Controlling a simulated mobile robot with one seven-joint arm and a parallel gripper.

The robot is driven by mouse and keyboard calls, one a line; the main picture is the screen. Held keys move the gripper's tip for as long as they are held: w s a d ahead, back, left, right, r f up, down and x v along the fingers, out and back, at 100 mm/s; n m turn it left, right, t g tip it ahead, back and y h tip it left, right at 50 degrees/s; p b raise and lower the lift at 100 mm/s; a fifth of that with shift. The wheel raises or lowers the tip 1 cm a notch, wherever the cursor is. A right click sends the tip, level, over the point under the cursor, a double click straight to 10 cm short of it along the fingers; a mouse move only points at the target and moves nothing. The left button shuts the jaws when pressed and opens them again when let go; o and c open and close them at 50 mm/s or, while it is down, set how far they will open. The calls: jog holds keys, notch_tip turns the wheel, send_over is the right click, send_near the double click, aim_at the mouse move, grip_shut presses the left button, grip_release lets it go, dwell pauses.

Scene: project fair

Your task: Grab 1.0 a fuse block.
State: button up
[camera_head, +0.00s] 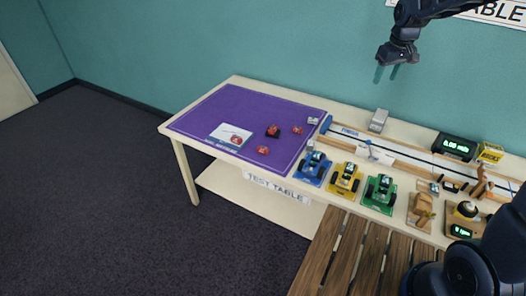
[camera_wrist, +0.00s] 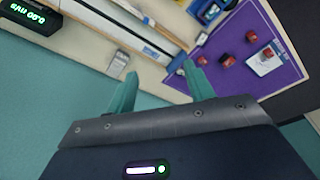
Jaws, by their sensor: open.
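Several small red blocks, which may be the fuse blocks, lie on the purple mat (camera_head: 205,112) at the left of the table. One dark red block (camera_head: 272,130) is near the mat's middle, another red block (camera_head: 297,130) is to its right, and a third (camera_head: 262,150) is nearer the front edge. A red item also shows on a white card (camera_head: 222,128). In the wrist view, red blocks (camera_wrist: 228,61) lie on the mat beyond my fingers. My gripper (camera_head: 387,74) is open and empty, raised near the wall above the table's back; its teal fingers (camera_wrist: 160,86) are spread apart.
A grey block (camera_head: 378,120) stands near the track at the back. Blue (camera_head: 312,168), yellow (camera_head: 345,180) and green (camera_head: 379,193) model cars line the front. A lit display (camera_head: 456,147) stands at right.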

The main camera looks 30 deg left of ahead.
jog(key=a+f+n, duration=0.2)
jog(key=a+f, duration=0.3)
jog(key=a, duration=0.5)
jog(key=n+g+h, duration=0.1)
jog(key=n+g, duration=0.1)
jog(key=n, duration=0.4)
send_over(263, 148)
notch_tip(263, 148, down, 26)
jog(key=shift+s+f, duration=0.1)
jog(key=shift+f, duration=4.9)
jog(key=c, duration=1.1)
jog(key=shift+r, duration=0.15)
